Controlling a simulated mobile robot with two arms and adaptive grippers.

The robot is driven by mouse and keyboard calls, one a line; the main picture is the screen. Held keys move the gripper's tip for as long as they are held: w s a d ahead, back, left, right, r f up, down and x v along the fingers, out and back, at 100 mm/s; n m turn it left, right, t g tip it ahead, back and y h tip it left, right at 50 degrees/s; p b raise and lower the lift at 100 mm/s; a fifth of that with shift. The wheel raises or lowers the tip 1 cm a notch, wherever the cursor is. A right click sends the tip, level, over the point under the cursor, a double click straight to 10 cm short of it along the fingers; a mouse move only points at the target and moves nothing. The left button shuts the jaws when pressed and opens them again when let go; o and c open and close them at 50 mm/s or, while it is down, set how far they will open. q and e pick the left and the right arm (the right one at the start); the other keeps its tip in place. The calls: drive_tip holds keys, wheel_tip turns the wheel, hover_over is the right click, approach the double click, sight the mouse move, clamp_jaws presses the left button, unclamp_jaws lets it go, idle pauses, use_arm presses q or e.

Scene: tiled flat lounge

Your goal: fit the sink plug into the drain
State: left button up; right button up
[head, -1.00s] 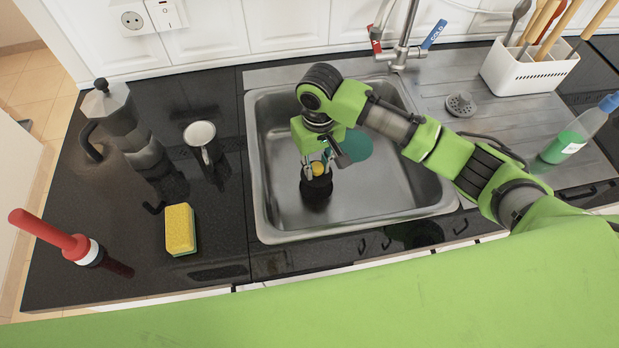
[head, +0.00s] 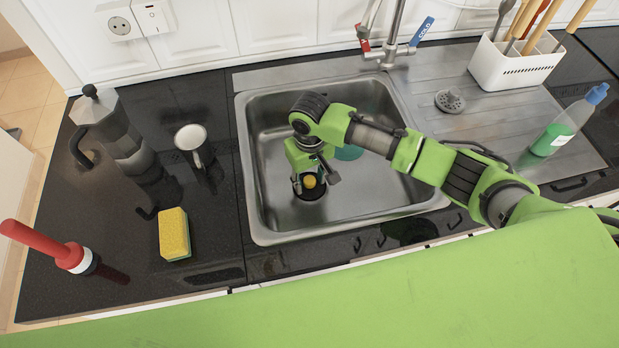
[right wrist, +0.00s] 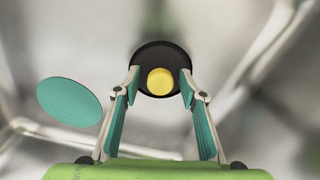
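The sink plug (right wrist: 143,88) is a dark round disc with a yellow knob. In the head view its yellow knob (head: 310,181) shows low in the sink, towards the left of the basin. My right gripper (head: 310,179) points down there; its fingertips (right wrist: 160,80) stand on either side of the knob, with a dark gap on each side. The fingers look open around the knob. The drain is hidden below the plug and gripper, and I cannot tell how the plug sits in it. My left gripper is not in view.
A teal disc (head: 348,152) lies in the steel sink (head: 262,225), beside my gripper. The tap (head: 390,52) stands behind. A grey strainer (head: 449,101), a utensil holder (head: 510,68) and a bottle (head: 560,132) are right. A sponge (head: 174,234), mug (head: 192,143) and moka pot (head: 112,128) are left.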

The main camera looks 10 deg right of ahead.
sight(309, 180)
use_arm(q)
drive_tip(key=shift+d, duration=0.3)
use_arm(e)
drive_tip(key=shift+r, duration=0.15)
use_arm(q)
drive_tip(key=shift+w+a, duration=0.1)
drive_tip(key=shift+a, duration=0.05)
use_arm(e)
wheel_tip(309, 180, up, 12)
idle(0.5)
